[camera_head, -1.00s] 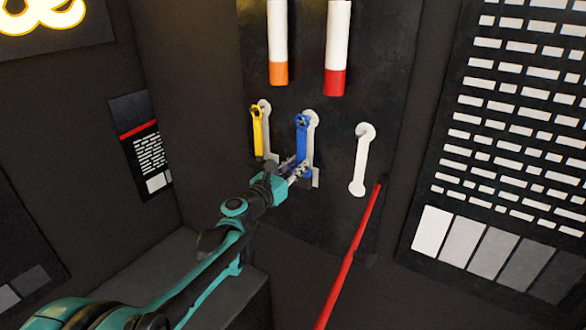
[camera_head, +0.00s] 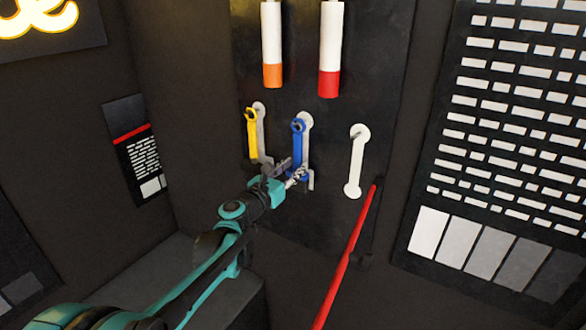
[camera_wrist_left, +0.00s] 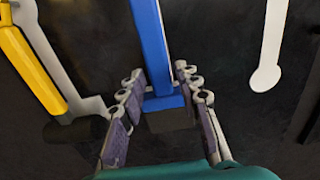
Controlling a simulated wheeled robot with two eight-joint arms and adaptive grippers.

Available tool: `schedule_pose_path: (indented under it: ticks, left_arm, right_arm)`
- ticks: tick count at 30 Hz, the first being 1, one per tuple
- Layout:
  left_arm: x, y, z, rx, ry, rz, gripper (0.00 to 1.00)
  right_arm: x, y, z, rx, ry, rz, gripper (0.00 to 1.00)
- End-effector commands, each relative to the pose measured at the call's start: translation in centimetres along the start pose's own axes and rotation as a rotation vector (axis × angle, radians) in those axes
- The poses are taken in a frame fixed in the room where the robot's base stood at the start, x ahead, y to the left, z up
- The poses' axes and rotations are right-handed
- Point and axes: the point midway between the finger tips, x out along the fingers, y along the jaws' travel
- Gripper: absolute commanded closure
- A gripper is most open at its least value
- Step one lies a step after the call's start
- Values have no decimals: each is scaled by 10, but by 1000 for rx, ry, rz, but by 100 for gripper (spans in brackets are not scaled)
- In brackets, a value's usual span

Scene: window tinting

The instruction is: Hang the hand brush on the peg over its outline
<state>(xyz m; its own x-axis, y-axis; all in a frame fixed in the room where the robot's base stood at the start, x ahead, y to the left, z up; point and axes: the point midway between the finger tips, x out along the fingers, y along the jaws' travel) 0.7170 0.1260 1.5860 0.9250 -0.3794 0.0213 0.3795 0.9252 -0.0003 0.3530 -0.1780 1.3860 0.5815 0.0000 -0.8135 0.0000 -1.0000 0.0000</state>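The hand brush, which I take to be the blue-handled tool (camera_head: 298,143), hangs upright at a peg on the dark wall panel, over a pale outline (camera_head: 308,121). Its handle also shows in the left wrist view (camera_wrist_left: 153,45), with a dark block at its lower end (camera_wrist_left: 170,121). My left gripper (camera_head: 290,172) is at the lower end of the brush. In the left wrist view its fingers (camera_wrist_left: 160,80) stand apart on either side of the handle, with gaps visible. My right gripper is not in view.
A yellow-handled tool (camera_head: 252,135) hangs close left over its own outline. A bare white outline (camera_head: 356,162) is to the right. White tubes with an orange end (camera_head: 272,45) and a red end (camera_head: 330,50) are above. A long red pole (camera_head: 345,255) slants at lower right.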

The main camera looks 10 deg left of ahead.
Motion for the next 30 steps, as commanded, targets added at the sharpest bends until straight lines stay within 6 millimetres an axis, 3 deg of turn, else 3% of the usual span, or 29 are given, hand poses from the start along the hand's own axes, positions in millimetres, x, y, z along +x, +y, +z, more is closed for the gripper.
schedule_pose_path:
  ticks: [9,13,24,30]
  left_arm:
    - [-1,0,0,0,0,0,54]
    - [-10,1,0,0,0,1,54]
    - [-86,1,0,0,0,3,54]
    - [-114,1,0,0,0,2,54]
  right_arm:
    - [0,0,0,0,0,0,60]
    - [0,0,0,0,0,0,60]
    - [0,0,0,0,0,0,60]
    - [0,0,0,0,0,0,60]
